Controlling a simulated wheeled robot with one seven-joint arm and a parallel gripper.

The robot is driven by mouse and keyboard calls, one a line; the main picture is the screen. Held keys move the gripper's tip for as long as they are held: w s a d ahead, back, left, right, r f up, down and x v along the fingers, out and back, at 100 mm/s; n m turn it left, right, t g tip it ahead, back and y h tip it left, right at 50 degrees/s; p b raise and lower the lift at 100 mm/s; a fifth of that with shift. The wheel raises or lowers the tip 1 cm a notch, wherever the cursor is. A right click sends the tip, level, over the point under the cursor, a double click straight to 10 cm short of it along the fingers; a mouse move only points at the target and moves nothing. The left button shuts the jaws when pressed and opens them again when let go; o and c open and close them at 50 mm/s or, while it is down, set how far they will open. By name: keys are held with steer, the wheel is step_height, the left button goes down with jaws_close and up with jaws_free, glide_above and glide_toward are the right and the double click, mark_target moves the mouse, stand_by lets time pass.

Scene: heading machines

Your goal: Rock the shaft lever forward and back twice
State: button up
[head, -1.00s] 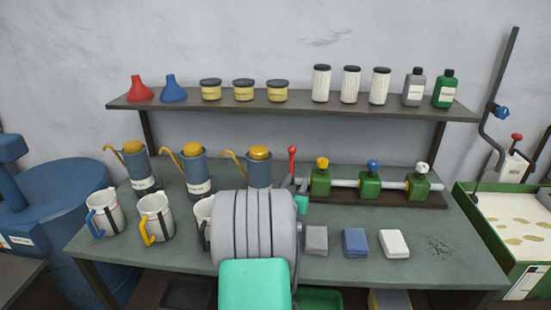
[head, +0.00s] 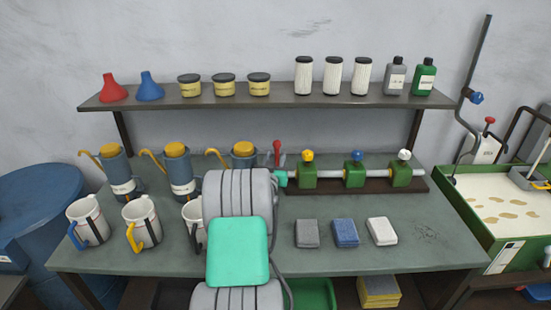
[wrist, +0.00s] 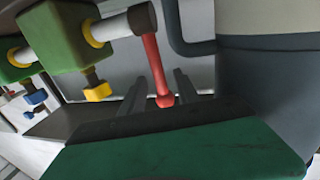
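The shaft lever (head: 277,150) is a red rod with a rounded knob at the left end of a pale shaft (head: 331,175). In the head view it stands nearly upright. The wrist view shows the lever (wrist: 154,62) hanging from the dark shaft end, inverted in that picture. My gripper (wrist: 158,88) is open, its two dark fingers apart on either side of the lever's knob end. I cannot tell whether they touch it. In the head view my arm hides most of the gripper.
Green bearing blocks (head: 306,177) with coloured knobs carry the shaft. A blue-grey can (head: 245,163) with a yellow lid stands close left of the lever. Mugs (head: 141,224) and small blocks (head: 345,233) are at the front; a shelf (head: 284,102) runs above.

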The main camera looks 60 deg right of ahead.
steer(key=shift+c, duration=0.4)
jaws_close()
stand_by(0.9)
